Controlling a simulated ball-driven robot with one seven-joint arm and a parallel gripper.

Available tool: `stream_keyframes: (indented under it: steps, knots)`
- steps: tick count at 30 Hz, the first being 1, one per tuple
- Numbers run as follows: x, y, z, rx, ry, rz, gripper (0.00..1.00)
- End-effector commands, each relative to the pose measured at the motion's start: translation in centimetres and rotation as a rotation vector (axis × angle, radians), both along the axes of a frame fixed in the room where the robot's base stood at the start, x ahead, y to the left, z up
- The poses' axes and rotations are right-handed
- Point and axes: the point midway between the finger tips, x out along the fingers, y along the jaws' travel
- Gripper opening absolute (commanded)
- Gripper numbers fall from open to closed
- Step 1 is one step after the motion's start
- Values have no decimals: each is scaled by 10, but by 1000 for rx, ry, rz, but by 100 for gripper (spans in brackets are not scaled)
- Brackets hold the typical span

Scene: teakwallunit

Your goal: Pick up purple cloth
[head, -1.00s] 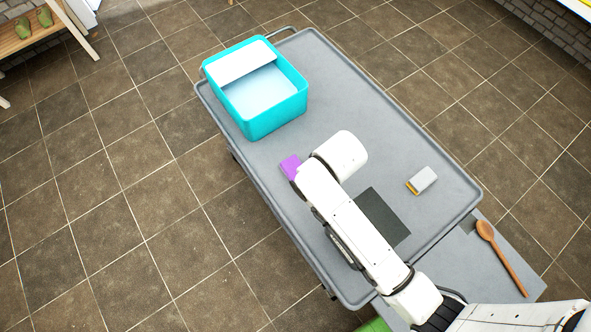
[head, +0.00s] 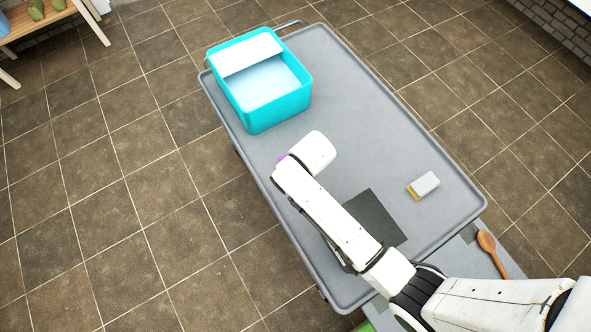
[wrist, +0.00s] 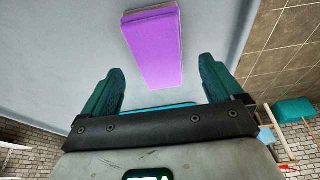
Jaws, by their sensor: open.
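The purple cloth (wrist: 153,47) is a folded, flat block lying on the grey cart top. In the wrist view it lies ahead of my gripper (wrist: 158,88), in line with the gap between the two green fingers. The fingers are apart with nothing between them. In the head view only a small purple edge of the cloth (head: 282,158) shows beside my arm, which hides the rest of it. My gripper's fingers are hidden by the arm in the head view.
A turquoise tub (head: 275,112) with a white panel stands at the cart's far left end. A wooden spoon (head: 492,252) lies beyond the cart's near end. The cart top (head: 365,110) is clear at upper right.

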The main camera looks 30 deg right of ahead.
Motion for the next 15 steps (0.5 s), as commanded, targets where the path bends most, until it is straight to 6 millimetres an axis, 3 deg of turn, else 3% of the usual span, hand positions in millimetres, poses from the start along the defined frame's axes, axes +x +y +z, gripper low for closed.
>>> stream_keyframes:
  steps: [6,15]
  knots:
    - [9,-1,-30,0,2,1,94]
    - [11,-1,-35,0,1,0,94]
